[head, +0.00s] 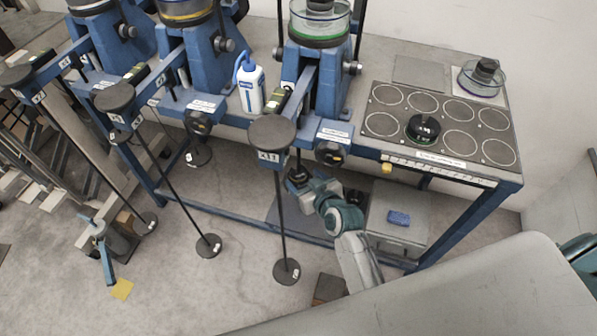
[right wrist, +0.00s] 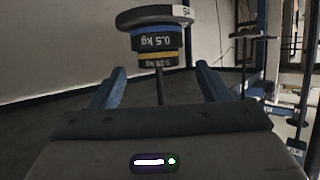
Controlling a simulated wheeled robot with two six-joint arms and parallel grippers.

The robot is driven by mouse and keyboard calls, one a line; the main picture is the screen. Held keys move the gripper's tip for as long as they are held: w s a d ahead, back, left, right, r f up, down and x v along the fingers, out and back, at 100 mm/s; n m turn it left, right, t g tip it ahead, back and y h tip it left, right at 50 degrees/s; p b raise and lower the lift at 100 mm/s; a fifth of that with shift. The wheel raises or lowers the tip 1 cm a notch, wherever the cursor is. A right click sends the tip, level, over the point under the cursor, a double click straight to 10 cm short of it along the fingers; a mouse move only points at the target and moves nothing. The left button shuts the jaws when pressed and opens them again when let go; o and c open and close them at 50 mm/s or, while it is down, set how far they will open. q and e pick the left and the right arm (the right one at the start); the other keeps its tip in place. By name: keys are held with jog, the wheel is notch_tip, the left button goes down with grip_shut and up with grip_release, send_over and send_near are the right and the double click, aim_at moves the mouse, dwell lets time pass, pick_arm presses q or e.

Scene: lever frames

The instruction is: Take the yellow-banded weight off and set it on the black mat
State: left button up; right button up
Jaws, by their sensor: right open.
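The yellow-banded weight (right wrist: 158,60), marked 0.25 kg, hangs on a thin rod in the right wrist view. It sits just under a blue-banded 0.5 kg weight (right wrist: 156,39), with a wide dark disc above both. My right gripper (right wrist: 162,88) is open, its two blue fingers apart either side of the rod below the weights. In the head view my right gripper (head: 309,189) is low under the bench front, close to a dark stack (head: 298,174); its bands cannot be made out there. The dark mat (head: 454,103) with ring outlines lies on the bench at right. My left gripper is out of view.
A green-banded weight (head: 423,127) stands on the mat; its other rings are empty. A long hanger rod with a foot disc (head: 286,271) stands left of my arm. A grey box (head: 398,228) with a blue item is right of it. A white bottle (head: 250,86) stands on the bench.

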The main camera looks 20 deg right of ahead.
aim_at(299, 166)
jog(key=shift+x, duration=1.45)
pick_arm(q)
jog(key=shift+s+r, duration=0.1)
pick_arm(e)
jog(key=shift+d+r, duration=0.1)
jog(key=c, duration=1.1)
jog(key=shift+o, duration=0.2)
jog(key=shift+r, duration=0.5)
notch_tip(299, 166, up, 2)
jog(key=shift+r, duration=0.15)
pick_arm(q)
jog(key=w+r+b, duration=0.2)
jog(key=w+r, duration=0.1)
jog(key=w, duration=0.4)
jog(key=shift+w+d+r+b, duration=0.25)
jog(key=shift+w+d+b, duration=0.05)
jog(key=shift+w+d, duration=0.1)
pick_arm(e)
jog(key=s+d, duration=0.1)
jog(key=s, duration=0.8)
jog(key=s+d, duration=0.2)
jog(key=s, duration=0.6)
jog(key=shift+s+d+r, duration=0.25)
jog(key=shift+s+r, duration=0.1)
